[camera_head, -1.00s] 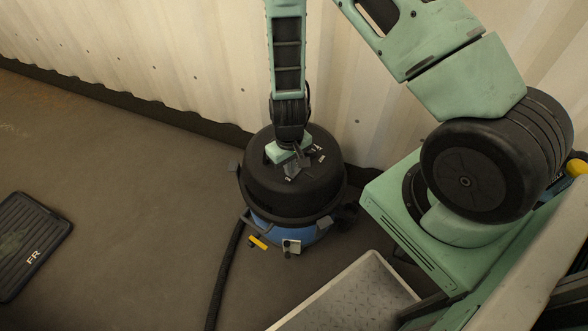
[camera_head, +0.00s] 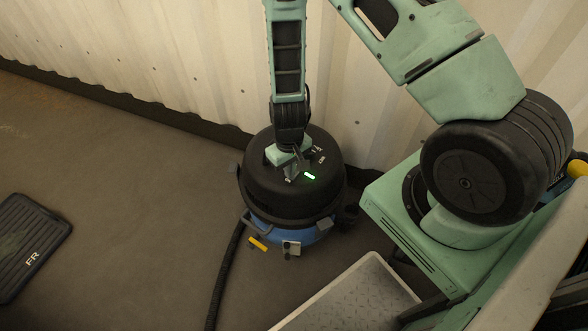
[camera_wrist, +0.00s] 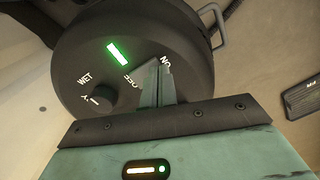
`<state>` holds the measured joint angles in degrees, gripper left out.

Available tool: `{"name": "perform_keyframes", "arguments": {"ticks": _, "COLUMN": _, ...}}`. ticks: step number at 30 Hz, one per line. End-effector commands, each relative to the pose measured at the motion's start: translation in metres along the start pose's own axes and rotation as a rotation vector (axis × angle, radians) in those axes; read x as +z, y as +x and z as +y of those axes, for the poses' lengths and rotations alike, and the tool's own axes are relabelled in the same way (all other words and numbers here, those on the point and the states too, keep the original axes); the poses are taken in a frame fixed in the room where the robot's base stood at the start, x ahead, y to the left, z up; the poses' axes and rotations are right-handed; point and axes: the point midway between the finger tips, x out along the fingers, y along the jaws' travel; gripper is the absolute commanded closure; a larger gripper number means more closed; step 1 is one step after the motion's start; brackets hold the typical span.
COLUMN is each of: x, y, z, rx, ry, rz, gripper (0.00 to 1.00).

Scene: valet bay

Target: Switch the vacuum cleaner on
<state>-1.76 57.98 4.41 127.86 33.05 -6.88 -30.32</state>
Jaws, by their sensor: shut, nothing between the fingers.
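The vacuum cleaner (camera_head: 285,205) has a black domed top and a blue lower body, and stands upright on the floor by the wall. A green light (camera_head: 309,176) glows on its top; it also shows in the wrist view (camera_wrist: 117,53). My gripper (camera_head: 299,160) is over the top from above, its fingers shut with nothing between them. In the wrist view the fingertips (camera_wrist: 158,68) are at the ON/OFF lettering, covering part of the switch area. Whether they touch it I cannot tell. A knob (camera_wrist: 103,101) with WET lettering sits to the left.
A black hose (camera_head: 226,275) runs from the vacuum along the floor. A black mat (camera_head: 30,245) marked FR lies at the left. A grey metal tray-like platform (camera_head: 350,295) is at the lower right. The corrugated wall (camera_head: 150,60) is close behind. The floor at left is mostly clear.

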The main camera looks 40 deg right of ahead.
Motion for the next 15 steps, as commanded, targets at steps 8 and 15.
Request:
{"name": "perform_keyframes", "arguments": {"ticks": 8, "x": 0.000, "y": -0.025, "z": 0.000, "rx": 0.000, "ry": -0.002, "rz": 0.000, "gripper": 1.00}}
{"name": "perform_keyframes", "arguments": {"ticks": 15, "x": 0.000, "y": -0.043, "z": 0.000, "rx": 0.000, "ry": -0.001, "rz": 0.000, "gripper": 1.00}}
